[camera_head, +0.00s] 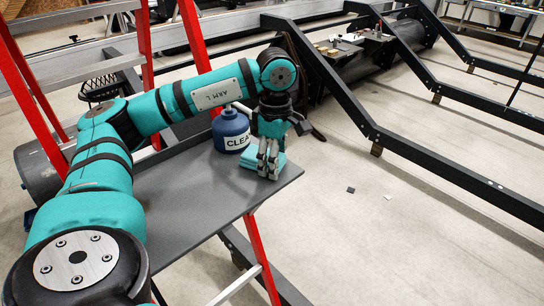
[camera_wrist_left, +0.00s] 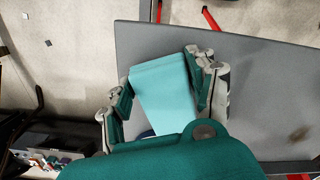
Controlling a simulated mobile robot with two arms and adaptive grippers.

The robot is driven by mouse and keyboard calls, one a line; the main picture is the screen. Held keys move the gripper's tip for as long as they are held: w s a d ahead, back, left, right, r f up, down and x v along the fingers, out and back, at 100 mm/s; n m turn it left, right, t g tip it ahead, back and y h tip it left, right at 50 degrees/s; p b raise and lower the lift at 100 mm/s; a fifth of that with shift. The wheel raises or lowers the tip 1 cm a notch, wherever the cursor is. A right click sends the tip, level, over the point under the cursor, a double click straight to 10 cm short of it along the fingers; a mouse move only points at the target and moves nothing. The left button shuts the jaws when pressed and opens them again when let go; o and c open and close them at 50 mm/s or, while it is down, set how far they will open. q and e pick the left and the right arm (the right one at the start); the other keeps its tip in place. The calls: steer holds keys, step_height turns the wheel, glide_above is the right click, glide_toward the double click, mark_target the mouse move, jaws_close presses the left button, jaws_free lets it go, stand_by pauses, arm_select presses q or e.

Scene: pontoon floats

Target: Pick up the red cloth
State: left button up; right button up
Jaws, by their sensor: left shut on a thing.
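No red cloth shows in either view; the cloth I see is a folded turquoise cloth (camera_head: 248,161) on the grey platform (camera_head: 190,205), near its far right corner. My left gripper (camera_head: 268,174) points down at this cloth and hides part of it. In the left wrist view the cloth (camera_wrist_left: 163,92) lies between the two fingers, which are closed on its sides. Its near end is hidden by my wrist. My right gripper is not in view.
A blue container marked "CLEA" (camera_head: 230,128) stands right beside the cloth, close to my left arm. Red ladder rails (camera_head: 195,38) rise behind the platform. Black metal frames (camera_head: 345,95) stand to the right, with small items on a far dark surface. The front of the platform is clear.

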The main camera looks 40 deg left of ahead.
mark_target(269, 151)
arm_select(q)
step_height(269, 151, up, 4)
steer(key=shift+f+p, duration=0.1)
steer(key=shift+p, duration=1.05)
steer(key=shift+s+a+f+b, duration=0.25)
steer(key=shift+s+f+b, duration=0.2)
steer(key=shift+s+b, duration=0.35)
steer(key=s+a+b, duration=0.1)
steer(key=s, duration=0.3)
steer(key=s+a+b, duration=0.1)
steer(key=s+b, duration=0.1)
steer(key=s, duration=0.2)
steer(key=s+a+r+b, duration=0.1)
steer(key=s+a+b, duration=0.1)
steer(key=s, duration=0.2)
steer(key=shift+s+r, duration=0.1)
steer(key=shift+s, duration=0.2)
steer(key=shift+s+a+r+b, duration=0.15)
steer(key=shift+s+r+b, duration=0.15)
steer(key=shift+s, duration=0.3)
